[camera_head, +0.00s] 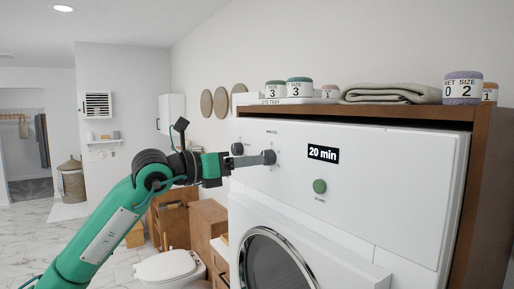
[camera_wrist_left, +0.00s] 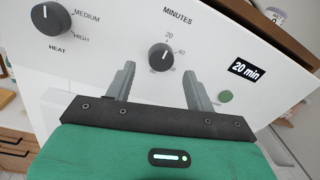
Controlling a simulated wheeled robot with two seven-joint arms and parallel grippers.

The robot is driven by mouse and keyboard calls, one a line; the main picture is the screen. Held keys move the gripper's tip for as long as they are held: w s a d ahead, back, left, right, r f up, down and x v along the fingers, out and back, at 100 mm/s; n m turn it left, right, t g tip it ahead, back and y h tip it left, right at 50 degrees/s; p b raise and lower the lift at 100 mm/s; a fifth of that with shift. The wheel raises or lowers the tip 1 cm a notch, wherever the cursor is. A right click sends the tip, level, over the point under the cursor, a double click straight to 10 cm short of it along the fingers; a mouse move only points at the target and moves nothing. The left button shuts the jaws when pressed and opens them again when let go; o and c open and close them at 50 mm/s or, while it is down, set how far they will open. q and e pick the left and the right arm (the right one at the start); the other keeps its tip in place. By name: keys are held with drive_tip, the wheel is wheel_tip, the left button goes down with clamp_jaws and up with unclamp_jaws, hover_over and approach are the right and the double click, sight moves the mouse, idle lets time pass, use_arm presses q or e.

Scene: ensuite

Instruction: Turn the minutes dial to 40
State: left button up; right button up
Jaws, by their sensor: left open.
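The minutes dial (camera_wrist_left: 160,57) is a dark round knob on the white front panel, below the word MINUTES. Its white mark points up toward the 20. The 40 is printed to its upper right. The black display (camera_head: 322,153) reads "20 min"; it also shows in the left wrist view (camera_wrist_left: 245,69). My left gripper (camera_wrist_left: 158,78) is open, with one finger on each side of the dial in that view; contact cannot be told. In the head view the left gripper (camera_head: 252,159) is at the panel and partly hides the dial. My right gripper is not in view.
The heat dial (camera_wrist_left: 51,18) is left of the minutes dial. A green button (camera_head: 320,186) sits below the display, above the round door (camera_head: 272,262). Yarn balls and a folded towel (camera_head: 390,92) lie on the wooden top. A toilet (camera_head: 168,266) stands at the lower left.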

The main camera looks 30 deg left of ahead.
sight(268, 158)
use_arm(q)
drive_tip(key=shift+p+x, duration=0.65)
drive_tip(key=shift+x, duration=1.05)
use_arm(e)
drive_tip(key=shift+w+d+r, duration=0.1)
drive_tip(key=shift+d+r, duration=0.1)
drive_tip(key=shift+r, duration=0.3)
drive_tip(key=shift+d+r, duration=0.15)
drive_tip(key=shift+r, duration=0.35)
use_arm(q)
drive_tip(key=shift+c, duration=0.4)
drive_tip(key=c, duration=0.9)
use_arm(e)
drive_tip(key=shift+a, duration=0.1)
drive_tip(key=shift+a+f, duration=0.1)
